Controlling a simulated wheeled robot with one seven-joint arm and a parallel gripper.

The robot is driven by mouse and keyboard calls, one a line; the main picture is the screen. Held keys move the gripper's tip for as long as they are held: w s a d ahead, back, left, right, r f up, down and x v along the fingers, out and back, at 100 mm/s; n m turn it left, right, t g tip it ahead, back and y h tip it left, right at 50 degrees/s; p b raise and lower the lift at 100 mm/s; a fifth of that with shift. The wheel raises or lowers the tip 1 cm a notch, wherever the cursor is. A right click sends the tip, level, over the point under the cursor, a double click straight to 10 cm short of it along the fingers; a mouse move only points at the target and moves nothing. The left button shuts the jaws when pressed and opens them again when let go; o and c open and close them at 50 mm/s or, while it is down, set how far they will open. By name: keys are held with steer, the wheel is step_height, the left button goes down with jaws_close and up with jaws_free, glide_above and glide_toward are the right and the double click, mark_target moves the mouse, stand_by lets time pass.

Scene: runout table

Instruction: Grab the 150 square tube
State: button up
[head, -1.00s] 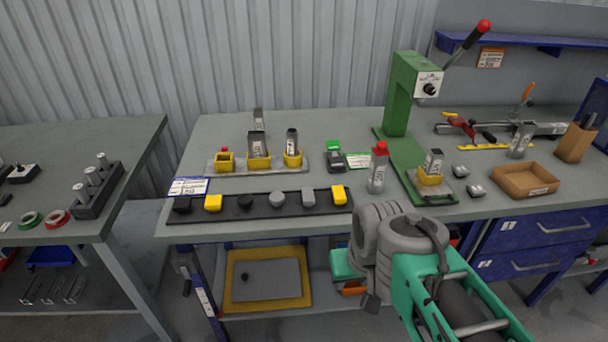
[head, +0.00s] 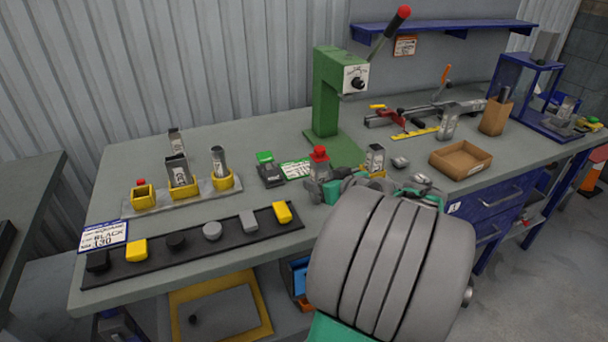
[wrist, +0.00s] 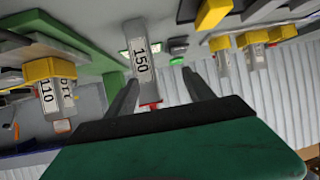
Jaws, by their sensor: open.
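The 150 square tube (wrist: 140,62) is a grey upright tube with a black-on-white "150" label, seen upside down in the wrist view. Red shows at its top end. In the head view it appears to be the grey tube with the red top (head: 319,172), standing on the bench in front of the green press. My gripper (wrist: 160,82) is open and empty. In the wrist view its two dark fingers point towards the tube, which shows close to the left finger; I cannot tell whether they touch. My arm hides most of the gripper in the head view.
A tube in a yellow holder (head: 375,158) stands near the green press (head: 330,95). A label in the wrist view reads "110" (wrist: 48,95). A rack with several yellow holders (head: 180,190), a black strip of caps (head: 195,245) and a cardboard tray (head: 460,160) are on the bench.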

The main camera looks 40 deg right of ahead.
mark_target(322, 174)
steer(key=shift+s+d+r+t+h, duration=0.1)
steer(key=shift+s+d+t+h, duration=0.05)
steer(key=shift+d, duration=0.45)
steer(key=shift+s+d+r+t+h, duration=0.1)
steer(key=shift+d+t+h, duration=0.05)
steer(key=shift+d, duration=0.45)
steer(key=shift+w+d, duration=0.25)
steer(key=shift+w, duration=0.05)
steer(key=x, duration=0.2)
steer(key=p+x, duration=0.1)
steer(key=x, duration=0.4)
steer(key=shift+s+a+f+p, duration=0.1)
steer(key=shift+s+f+p, duration=0.05)
steer(key=shift+f+p, duration=0.15)
jaws_close()
